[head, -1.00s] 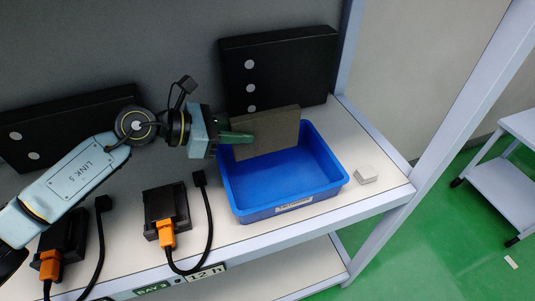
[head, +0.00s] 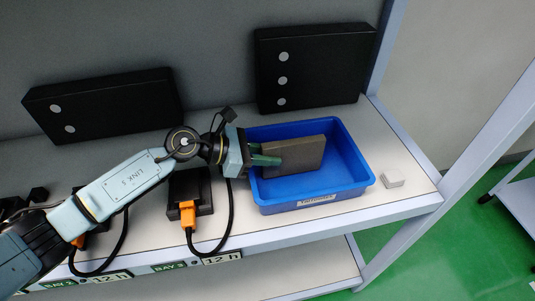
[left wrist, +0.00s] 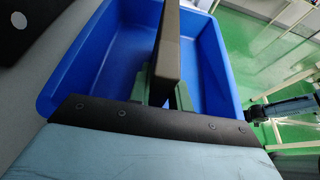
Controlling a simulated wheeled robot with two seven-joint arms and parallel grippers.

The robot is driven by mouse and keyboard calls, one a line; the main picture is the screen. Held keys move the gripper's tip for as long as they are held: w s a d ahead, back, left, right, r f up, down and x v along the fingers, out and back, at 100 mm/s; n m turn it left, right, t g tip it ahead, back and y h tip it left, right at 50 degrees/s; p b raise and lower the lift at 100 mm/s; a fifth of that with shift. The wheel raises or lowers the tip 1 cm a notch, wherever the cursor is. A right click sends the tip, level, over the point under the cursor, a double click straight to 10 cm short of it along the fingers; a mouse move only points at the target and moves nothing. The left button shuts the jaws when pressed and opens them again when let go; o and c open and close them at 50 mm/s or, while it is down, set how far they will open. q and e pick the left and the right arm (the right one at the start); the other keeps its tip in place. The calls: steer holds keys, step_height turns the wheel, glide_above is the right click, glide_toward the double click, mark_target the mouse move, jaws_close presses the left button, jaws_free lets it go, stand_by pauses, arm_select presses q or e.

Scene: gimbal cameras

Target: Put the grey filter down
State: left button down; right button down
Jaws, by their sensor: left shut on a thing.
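The grey filter (head: 295,156) is a flat dark grey-brown slab, held on edge inside the blue tray (head: 322,194) on the shelf. My left gripper (head: 266,156) is shut on the filter's left end. In the left wrist view the filter (left wrist: 168,45) stands upright between the green fingers (left wrist: 163,97), with the blue tray (left wrist: 215,65) around and below it. I cannot tell whether the filter's lower edge touches the tray floor. My right gripper is not seen in the head view.
Two black panels with white dots (head: 315,68) (head: 103,105) stand at the back of the shelf. A black charger with an orange plug (head: 188,203) and cable sits left of the tray. The shelf post is at right.

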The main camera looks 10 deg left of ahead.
arm_select(q)
steer(key=shift+f, duration=0.25)
steer(key=c, duration=1.3)
jaws_free()
steer(key=shift+r, duration=0.1)
steer(key=shift+r, duration=0.1)
steer(key=shift+r, duration=0.2)
steer(key=b+v, duration=0.1)
steer(key=v, duration=1.1)
steer(key=shift+f, duration=0.1)
